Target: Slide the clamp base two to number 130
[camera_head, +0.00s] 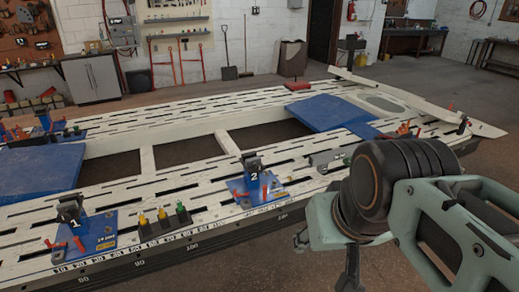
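Clamp base two (242,186) is a blue plate on the near slotted rail of the white frame bench. It carries a dark upright clamp marked "2" and red handles. A number scale (191,246) runs along the bench's front edge; "100" reads left of base two. The number 130 is not legible. My gripper (349,272) is at the lower right, in front of the bench's front edge, pointing down and apart from base two. Only a dark narrow part shows below my arm, so its fingers are unclear.
Clamp base one (98,240) sits at the near left. A dark holder (168,227) with yellow and green-topped tools stands between the bases. A grey metal part (325,157) lies right of base two, partly near my arm. Blue panels (318,112) lie across the bench.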

